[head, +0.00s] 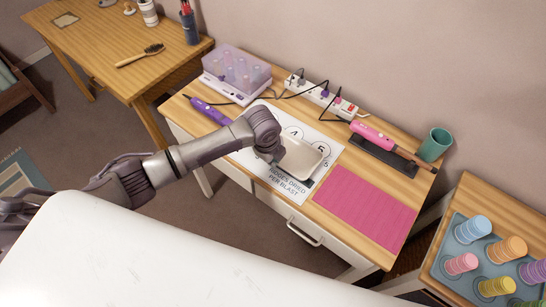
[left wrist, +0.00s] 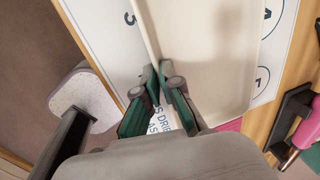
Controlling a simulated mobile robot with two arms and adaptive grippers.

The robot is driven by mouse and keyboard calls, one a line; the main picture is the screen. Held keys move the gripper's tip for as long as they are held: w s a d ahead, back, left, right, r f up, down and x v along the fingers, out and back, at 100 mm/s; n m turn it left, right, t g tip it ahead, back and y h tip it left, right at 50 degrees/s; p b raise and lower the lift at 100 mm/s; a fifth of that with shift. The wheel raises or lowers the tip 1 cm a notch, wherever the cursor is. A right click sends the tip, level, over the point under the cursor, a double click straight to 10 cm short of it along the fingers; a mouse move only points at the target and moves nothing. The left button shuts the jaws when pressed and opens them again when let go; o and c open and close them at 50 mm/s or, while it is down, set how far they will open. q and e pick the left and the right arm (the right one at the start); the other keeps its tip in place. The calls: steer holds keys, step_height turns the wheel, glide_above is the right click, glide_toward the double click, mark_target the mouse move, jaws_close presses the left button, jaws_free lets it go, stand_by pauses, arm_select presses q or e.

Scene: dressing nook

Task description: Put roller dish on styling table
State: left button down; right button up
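A cream, shallow rectangular dish, which I take as the roller dish (head: 303,157), is over the white printed sheet on the wooden-topped table (head: 352,168). It looks empty. I cannot tell whether it rests on the sheet or hangs just above it. My left gripper (head: 274,157) is at the dish's left edge. In the left wrist view the dish (left wrist: 205,55) fills the upper middle, and the left gripper's fingers (left wrist: 162,75) are closed with its rim pinched between them. My right gripper is not in view.
A purple roller box (head: 236,72), power strip (head: 325,96), pink iron (head: 372,133), green cup (head: 434,145) and purple iron (head: 208,110) stand around the sheet. A pink mat (head: 365,207) lies bare at right. A tray of coloured rollers (head: 452,244) is beyond.

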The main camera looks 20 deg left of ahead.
arm_select(q)
steer(key=c, duration=1.8)
jaws_free()
steer(key=shift+f, duration=0.2)
steer(key=o, duration=0.5)
steer(key=v, duration=1.2)
steer(key=shift+r, duration=0.25)
steer(key=shift+d+f, duration=0.1)
